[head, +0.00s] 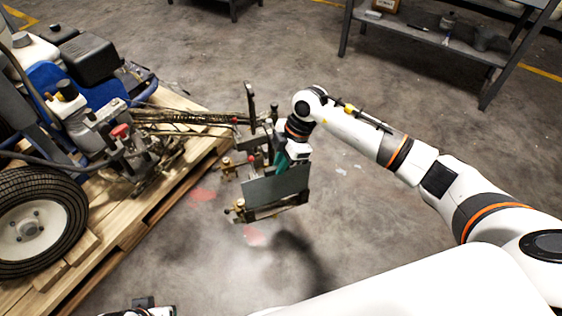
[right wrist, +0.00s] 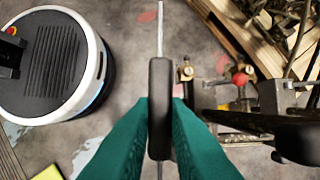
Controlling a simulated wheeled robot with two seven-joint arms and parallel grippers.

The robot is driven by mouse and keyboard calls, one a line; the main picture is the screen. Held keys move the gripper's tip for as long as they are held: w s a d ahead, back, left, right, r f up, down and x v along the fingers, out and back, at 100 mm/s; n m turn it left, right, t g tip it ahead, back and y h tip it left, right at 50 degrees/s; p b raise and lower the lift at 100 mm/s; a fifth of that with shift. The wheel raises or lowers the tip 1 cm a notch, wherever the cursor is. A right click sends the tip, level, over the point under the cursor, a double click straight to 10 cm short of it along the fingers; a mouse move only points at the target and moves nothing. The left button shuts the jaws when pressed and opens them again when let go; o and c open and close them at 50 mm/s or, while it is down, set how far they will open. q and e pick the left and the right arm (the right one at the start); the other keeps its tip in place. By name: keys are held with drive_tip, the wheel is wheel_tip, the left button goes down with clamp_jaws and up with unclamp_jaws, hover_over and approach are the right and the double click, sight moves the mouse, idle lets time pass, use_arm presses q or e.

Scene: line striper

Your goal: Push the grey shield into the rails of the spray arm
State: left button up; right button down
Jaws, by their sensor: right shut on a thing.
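The grey shield (head: 277,187) is a flat plate standing roughly upright at the end of the spray arm (head: 190,120). My right gripper (head: 296,152) is behind its top edge. In the right wrist view, the green fingers (right wrist: 160,125) are shut on the shield's black grip, and the shield shows edge-on as a thin strip (right wrist: 160,28). A rail bar with a brass fitting (head: 238,208) lies along the shield's lower edge. I cannot tell whether the edge is inside the rail. Only a bit of my left arm shows at the bottom edge; its fingers are hidden.
The blue line striper (head: 60,90) stands on a wooden pallet (head: 120,225) at the left. Brass fittings (right wrist: 187,72) and a red knob (right wrist: 240,78) sit right of my right fingers. A metal bench (head: 430,35) stands at the back right. The floor right of the shield is clear.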

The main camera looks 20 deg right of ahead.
drive_tip(key=shift+f, duration=0.2)
use_arm(q)
drive_tip(key=shift+r, duration=0.2)
use_arm(e)
drive_tip(key=shift+f, duration=0.5)
use_arm(q)
drive_tip(key=shift+r, duration=0.4)
use_arm(e)
drive_tip(key=shift+f, duration=0.1)
use_arm(q)
drive_tip(key=shift+s+a, duration=0.1)
use_arm(e)
drive_tip(key=shift+f, duration=0.1)
use_arm(q)
drive_tip(key=shift+r, duration=0.1)
use_arm(e)
drive_tip(key=shift+f, duration=0.35)
use_arm(q)
drive_tip(key=shift+s+r, duration=0.1)
drive_tip(key=shift+r, duration=0.1)
use_arm(e)
drive_tip(key=shift+f, duration=0.1)
use_arm(q)
drive_tip(key=shift+s+r+b, duration=0.2)
drive_tip(key=shift+b, duration=0.1)
use_arm(e)
drive_tip(key=shift+s+f, duration=0.1)
drive_tip(key=shift+f, duration=0.1)
